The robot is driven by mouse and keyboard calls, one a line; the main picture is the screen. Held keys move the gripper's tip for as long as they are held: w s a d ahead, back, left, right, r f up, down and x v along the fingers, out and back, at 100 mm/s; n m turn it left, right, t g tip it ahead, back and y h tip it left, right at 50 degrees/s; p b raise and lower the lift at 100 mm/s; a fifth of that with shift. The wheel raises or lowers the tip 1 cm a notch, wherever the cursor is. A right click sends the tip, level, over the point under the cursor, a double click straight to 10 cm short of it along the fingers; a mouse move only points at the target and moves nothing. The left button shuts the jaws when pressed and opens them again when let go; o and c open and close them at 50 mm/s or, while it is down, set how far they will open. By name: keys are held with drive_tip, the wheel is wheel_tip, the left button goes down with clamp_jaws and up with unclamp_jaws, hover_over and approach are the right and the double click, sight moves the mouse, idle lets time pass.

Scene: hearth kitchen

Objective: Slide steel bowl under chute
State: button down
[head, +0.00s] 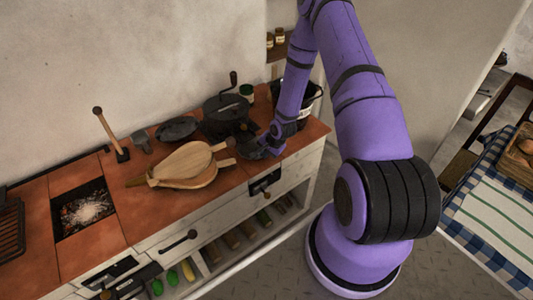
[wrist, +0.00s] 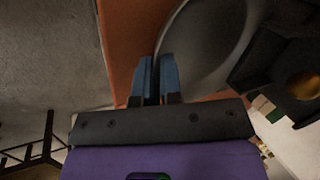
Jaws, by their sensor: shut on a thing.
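The steel bowl (head: 253,152) is a dark grey bowl on the orange tiled counter, near its right end and partly hidden by my gripper in the head view. In the wrist view the bowl (wrist: 200,50) fills the upper middle, and its rim is between my fingertips. My gripper (wrist: 154,72) is shut on the bowl's rim; it also shows in the head view (head: 271,141). A dark crank-handled mill (head: 226,112) stands just behind the bowl. In the wrist view a black angular part (wrist: 285,75) is close to the bowl's right side; I cannot tell if it is the chute.
Wooden bellows (head: 185,167) lie on the counter left of the bowl. A dark pan (head: 176,129), a wooden-handled tool (head: 112,135) and a glowing ember pit (head: 84,207) are further left. A black bucket (head: 308,100) stands behind my forearm. The counter's front edge is close to the bowl.

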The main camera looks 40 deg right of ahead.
drive_tip(key=c, duration=1.2)
unclamp_jaws()
drive_tip(key=v, duration=1)
drive_tip(key=shift+s+r, duration=0.2)
drive_tip(key=shift+r, duration=0.1)
drive_tip(key=shift+d, duration=0.1)
